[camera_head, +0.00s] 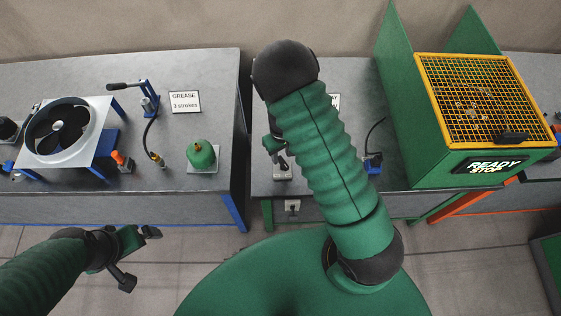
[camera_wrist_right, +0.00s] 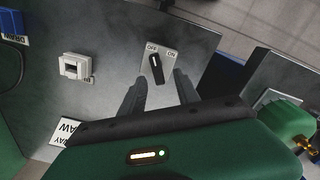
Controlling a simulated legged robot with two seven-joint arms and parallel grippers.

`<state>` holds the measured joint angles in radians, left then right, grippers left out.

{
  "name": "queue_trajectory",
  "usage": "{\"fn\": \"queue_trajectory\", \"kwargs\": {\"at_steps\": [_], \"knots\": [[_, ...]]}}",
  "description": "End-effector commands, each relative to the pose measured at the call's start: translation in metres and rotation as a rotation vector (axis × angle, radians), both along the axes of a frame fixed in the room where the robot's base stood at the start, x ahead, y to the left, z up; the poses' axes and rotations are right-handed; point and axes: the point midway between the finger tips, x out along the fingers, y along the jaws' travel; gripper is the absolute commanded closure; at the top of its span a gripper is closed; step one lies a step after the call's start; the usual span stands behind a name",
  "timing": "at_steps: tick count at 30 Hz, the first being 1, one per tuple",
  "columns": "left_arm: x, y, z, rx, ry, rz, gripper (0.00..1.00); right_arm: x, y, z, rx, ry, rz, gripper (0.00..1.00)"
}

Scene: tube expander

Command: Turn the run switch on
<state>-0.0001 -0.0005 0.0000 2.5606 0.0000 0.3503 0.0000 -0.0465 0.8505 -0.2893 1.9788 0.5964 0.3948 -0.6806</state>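The run switch (camera_wrist_right: 156,70) is a black rotary knob on a light plate marked OFF and ON. In the right wrist view its white mark points up towards OFF. My right gripper (camera_wrist_right: 160,84) is open, with one finger on each side of the knob; I cannot tell whether they touch it. In the head view the right gripper (camera_head: 275,145) is partly hidden by my arm, just above the switch plate (camera_head: 283,172) on the middle table. My left gripper (camera_head: 138,257) is open and empty, in front of the left table.
A green machine with a yellow mesh guard (camera_head: 480,100) and a READY/STOP display (camera_head: 488,165) stands at the right. The left table holds a fan (camera_head: 62,127), a lever pump (camera_head: 148,97) and a green bottle (camera_head: 201,155). A white socket box (camera_wrist_right: 73,67) sits left of the switch.

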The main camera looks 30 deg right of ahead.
Motion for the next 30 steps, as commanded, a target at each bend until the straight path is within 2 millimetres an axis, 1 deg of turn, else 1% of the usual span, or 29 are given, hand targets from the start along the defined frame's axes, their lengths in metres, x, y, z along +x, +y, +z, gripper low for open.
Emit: {"fn": "queue_trajectory", "kwargs": {"at_steps": [1,3,7,9,12,18,19,20,27,28,30], "knots": [[0.0,0.0,0.001,0.0,0.0,0.0,0.0,-0.002,0.0,-0.014,0.001,0.007,-0.003,0.62],[0.0,0.0,0.002,0.0,0.0,0.0,0.0,0.0,0.0,-0.03,0.001,0.006,-0.003,0.62],[0.0,0.0,0.004,0.0,0.0,0.0,0.0,0.0,0.001,-0.052,-0.001,0.004,-0.001,0.62],[0.0,0.0,0.004,0.0,0.0,0.0,0.0,0.0,0.002,-0.059,-0.001,0.002,0.0,0.62],[0.0,0.0,0.004,0.0,0.0,0.0,0.0,0.0,0.002,-0.064,-0.002,0.0,-0.002,0.62],[0.0,0.0,0.004,0.0,0.0,0.0,0.0,0.0,0.002,-0.064,-0.002,0.0,-0.001,0.62],[0.0,0.0,0.004,0.0,0.0,0.0,0.0,0.001,0.002,-0.064,-0.002,0.0,-0.001,0.63],[0.0,0.0,0.004,0.0,0.0,0.0,0.0,0.001,0.002,-0.064,-0.002,0.0,-0.001,0.67],[0.0,0.0,0.004,0.0,0.0,0.0,0.0,0.001,0.002,-0.064,-0.001,0.001,0.0,0.98],[0.0,0.0,0.004,0.0,0.0,0.0,0.0,0.001,0.002,-0.064,-0.001,0.001,0.0,1.0],[0.0,0.0,0.004,0.0,-0.001,0.0,0.0,0.001,0.002,-0.064,-0.001,0.001,0.0,1.0]]}}
